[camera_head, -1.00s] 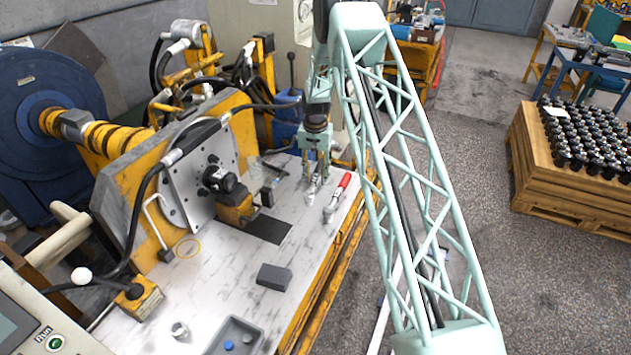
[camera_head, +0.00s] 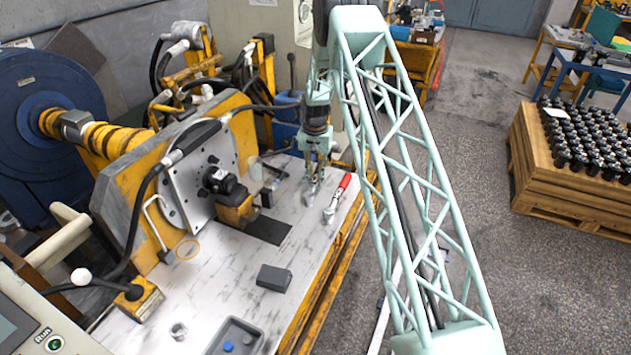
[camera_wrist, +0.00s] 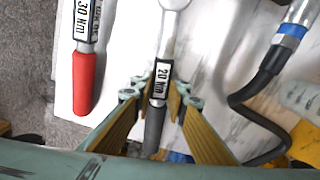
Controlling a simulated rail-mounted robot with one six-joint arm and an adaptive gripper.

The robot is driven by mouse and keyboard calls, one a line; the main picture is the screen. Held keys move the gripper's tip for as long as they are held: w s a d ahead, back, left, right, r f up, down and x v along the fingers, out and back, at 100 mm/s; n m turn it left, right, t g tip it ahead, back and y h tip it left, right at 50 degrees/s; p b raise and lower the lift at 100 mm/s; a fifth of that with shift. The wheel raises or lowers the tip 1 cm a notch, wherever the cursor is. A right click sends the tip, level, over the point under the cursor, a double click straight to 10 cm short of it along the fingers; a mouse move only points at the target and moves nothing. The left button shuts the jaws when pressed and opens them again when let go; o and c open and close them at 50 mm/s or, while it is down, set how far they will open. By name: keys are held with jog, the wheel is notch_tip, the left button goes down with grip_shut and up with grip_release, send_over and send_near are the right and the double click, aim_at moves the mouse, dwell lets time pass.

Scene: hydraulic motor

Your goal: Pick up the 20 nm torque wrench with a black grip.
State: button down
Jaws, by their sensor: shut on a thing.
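The 20 Nm torque wrench (camera_wrist: 153,125) has a black grip and a "20 Nm" label. In the wrist view it lies between the two fingers of my gripper (camera_wrist: 160,100), which are shut on it near the label. Its metal head end runs toward the top of that view. In the head view my gripper (camera_head: 315,178) is low over the far end of the white workbench, and the wrench is small and partly hidden there. I cannot tell whether the wrench touches the table.
A red-grip wrench marked 30 Nm (camera_wrist: 85,75) lies left of the gripper in the wrist view; it also shows in the head view (camera_head: 338,197). A black hose with a blue band (camera_wrist: 270,70) is at the right. The motor fixture (camera_head: 228,190) stands left of my gripper.

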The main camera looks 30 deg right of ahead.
aim_at(315, 177)
jog(key=shift+r, duration=0.2)
jog(key=shift+r+p, duration=0.75)
jog(key=shift+r, duration=4.1)
